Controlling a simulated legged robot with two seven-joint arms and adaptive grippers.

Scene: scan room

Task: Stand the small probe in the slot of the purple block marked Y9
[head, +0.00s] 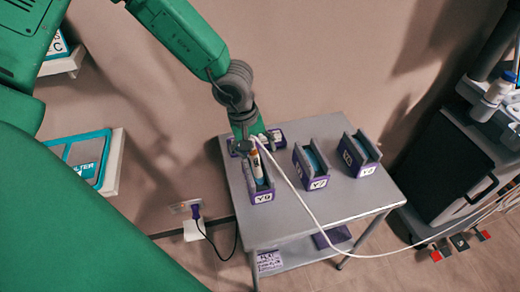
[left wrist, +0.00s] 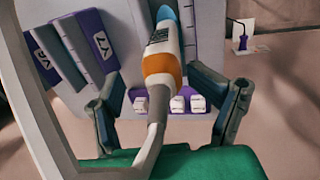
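The small probe (head: 256,167) has a white body, an orange band and a blue tip, with a white cable at its other end. In the head view it lies over the slot of the front-left purple block (head: 262,197), whose label looks like Y9. I cannot tell whether it is seated in the slot. My left gripper (head: 247,147) is at the probe's cable end. In the left wrist view the fingers (left wrist: 172,108) are wide apart on either side of the probe (left wrist: 162,65), with gaps, so the gripper looks open. My right gripper is not in view.
Two similar slotted purple blocks, a middle one (head: 312,168) and a right one (head: 360,154), stand on the grey table (head: 300,215). A low purple piece (head: 277,139) lies at the back. The white cable (head: 318,222) crosses the table toward a dark cart (head: 455,165).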

